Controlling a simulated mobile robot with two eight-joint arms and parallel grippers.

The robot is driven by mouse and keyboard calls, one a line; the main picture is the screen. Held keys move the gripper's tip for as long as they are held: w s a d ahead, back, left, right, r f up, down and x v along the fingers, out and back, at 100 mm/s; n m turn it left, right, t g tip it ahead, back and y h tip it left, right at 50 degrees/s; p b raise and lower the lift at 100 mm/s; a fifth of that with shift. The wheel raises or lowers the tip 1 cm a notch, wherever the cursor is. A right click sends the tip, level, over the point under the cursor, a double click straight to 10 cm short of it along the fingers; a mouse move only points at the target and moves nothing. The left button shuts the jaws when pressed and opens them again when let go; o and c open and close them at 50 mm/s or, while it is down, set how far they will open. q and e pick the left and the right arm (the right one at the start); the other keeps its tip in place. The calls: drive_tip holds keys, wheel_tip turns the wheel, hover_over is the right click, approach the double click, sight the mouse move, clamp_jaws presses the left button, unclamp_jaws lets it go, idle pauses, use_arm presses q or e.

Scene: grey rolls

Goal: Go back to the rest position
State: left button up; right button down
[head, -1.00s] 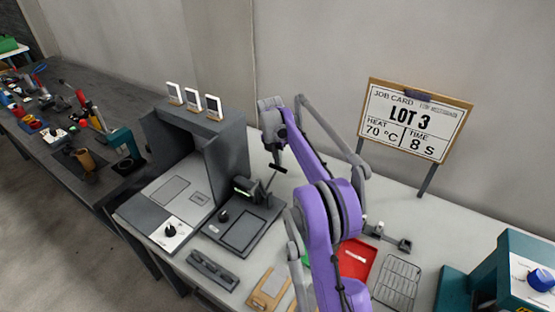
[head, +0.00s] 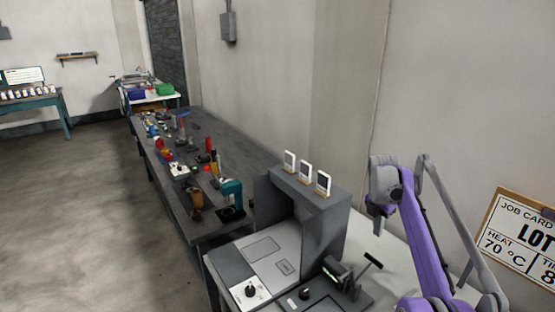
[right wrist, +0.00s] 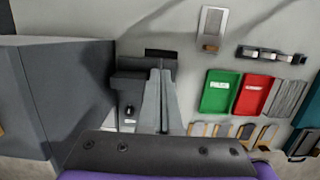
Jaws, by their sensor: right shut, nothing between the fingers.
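My right arm is purple and grey and rises at the lower right of the head view. My right gripper (head: 378,222) hangs from it above the pale worktop, just right of the grey box-like station. In the right wrist view the fingers of my right gripper (right wrist: 161,74) lie together, shut and empty. They overlap a small black device in that view, and I cannot tell the gap between them. My left gripper is in neither current view.
The grey station (head: 325,225) carries three small white-framed panels (head: 306,173). A job card board (head: 520,240) stands right. A green tray (right wrist: 220,92) and red tray (right wrist: 254,96) lie on the worktop. A dark bench (head: 180,212) is cluttered with tools. Open floor (head: 80,220) lies left.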

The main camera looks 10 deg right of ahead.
drive_tip(key=s+a+r+m+t, duration=0.1)
drive_tip(key=s+a+m+t, duration=0.2)
drive_tip(key=s+a+m, duration=1)
drive_tip(key=s+a+f+m+t+y, duration=0.1)
drive_tip(key=s+a+f+m, duration=0.3)
drive_tip(key=s, duration=0.5)
drive_tip(key=s+a+f+m+t, duration=0.1)
drive_tip(key=s+a+f+m, duration=0.4)
drive_tip(key=s+a+f, duration=0.2)
drive_tip(key=s+a, duration=0.1)
drive_tip(key=s, duration=0.1)
drive_tip(key=shift+s+a+f+y, duration=0.35)
drive_tip(key=shift+y, duration=0.05)
drive_tip(key=shift+s+d+m, duration=0.1)
drive_tip(key=shift+d+m, duration=0.05)
drive_tip(key=shift+m, duration=0.15)
